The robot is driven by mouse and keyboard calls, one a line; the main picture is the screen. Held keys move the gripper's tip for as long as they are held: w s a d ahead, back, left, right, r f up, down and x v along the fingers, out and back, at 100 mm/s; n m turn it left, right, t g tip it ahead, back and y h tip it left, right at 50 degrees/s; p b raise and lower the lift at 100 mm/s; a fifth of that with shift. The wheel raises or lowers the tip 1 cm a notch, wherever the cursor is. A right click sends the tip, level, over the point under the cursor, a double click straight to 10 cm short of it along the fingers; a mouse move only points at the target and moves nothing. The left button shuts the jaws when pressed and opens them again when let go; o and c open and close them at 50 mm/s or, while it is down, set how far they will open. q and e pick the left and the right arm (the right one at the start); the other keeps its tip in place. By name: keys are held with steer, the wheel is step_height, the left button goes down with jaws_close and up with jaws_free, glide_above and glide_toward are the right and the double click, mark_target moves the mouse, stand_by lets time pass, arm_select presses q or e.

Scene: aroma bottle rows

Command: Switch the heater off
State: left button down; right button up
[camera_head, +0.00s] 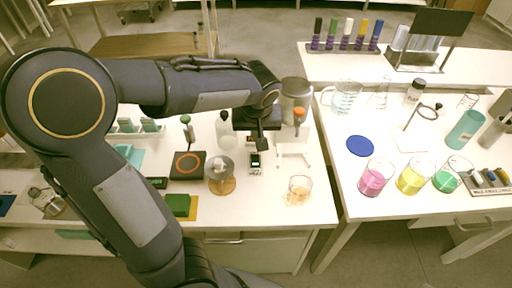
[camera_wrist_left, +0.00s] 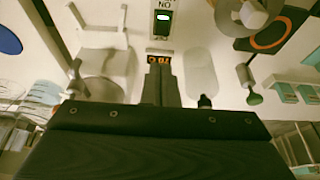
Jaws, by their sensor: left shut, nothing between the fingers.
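A black square plate with an orange ring (camera_head: 187,166), which looks like the heater, sits on the left table; part of its ring (camera_wrist_left: 283,28) shows at the wrist view's upper right. A small dark switch box (camera_head: 255,164) stands to its right; in the wrist view the box (camera_wrist_left: 163,18) has a bright light and lettering that reads ON upside down. An orange-lit display (camera_wrist_left: 159,61) lies just beyond my fingertips. My left gripper (camera_head: 262,145) is shut and empty, above and behind the switch box, apart from it in the wrist view (camera_wrist_left: 161,70). My right gripper is not in view.
A white stand (camera_head: 294,150) is to the right, a beaker (camera_head: 299,190) in front. A white bottle (camera_head: 225,130) stands left of the gripper.

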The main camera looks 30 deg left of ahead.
arm_select(q)
steer(key=shift+w+r, duration=0.1)
steer(key=shift+a, duration=0.1)
steer(key=b, duration=0.2)
glide_toward(256, 156)
steer(key=x, duration=0.6)
steer(key=shift+a+f, duration=0.1)
steer(key=shift+f, duration=0.15)
